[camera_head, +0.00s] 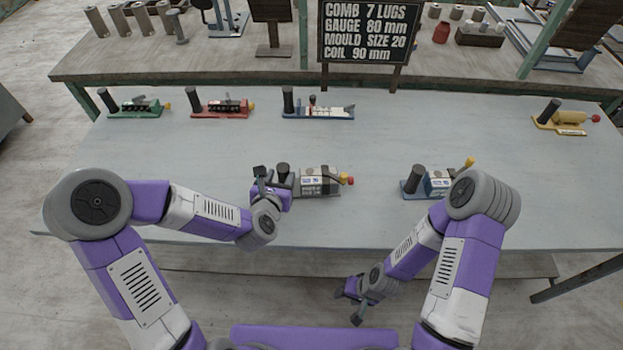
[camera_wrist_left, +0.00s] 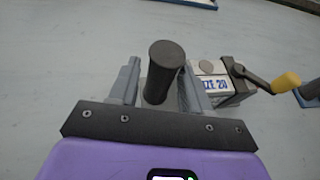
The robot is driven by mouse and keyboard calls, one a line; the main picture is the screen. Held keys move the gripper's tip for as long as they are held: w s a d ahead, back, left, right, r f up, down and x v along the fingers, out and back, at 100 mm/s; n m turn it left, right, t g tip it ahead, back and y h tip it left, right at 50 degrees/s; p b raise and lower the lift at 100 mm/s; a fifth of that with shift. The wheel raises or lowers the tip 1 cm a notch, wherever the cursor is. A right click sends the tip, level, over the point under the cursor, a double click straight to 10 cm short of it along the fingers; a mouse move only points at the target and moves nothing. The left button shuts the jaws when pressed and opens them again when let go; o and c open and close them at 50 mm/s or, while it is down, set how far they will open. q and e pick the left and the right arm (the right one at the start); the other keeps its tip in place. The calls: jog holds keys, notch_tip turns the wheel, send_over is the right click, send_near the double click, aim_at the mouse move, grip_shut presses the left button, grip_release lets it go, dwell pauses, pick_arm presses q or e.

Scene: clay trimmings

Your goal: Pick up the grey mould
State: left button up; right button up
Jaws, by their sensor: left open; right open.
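The grey mould (camera_head: 318,184) lies on the table in front of me, with a black upright handle (camera_head: 283,173) at its left end and a crank with a yellow and red knob at its right. My left gripper (camera_head: 272,180) is open at the handle. In the left wrist view the black handle (camera_wrist_left: 162,72) stands between the two open fingers, and a label ending in "ZE 20" (camera_wrist_left: 215,86) shows beside it. Whether a finger touches the handle I cannot tell. My right gripper (camera_head: 354,298) is open and empty, low in front of the table's near edge.
A blue mould (camera_head: 438,184) stands to the right, partly behind my right arm. Green (camera_head: 135,110), red (camera_head: 222,109), another blue (camera_head: 318,111) and yellow (camera_head: 567,121) moulds stand further back. A black sign (camera_head: 367,32) reads "MOULD SIZE 20". The table between the rows is clear.

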pick_arm(q)
jog(key=x, duration=0.4)
jog(key=shift+w+d+b, duration=0.2)
jog(key=shift+w+b, duration=0.15)
grip_shut()
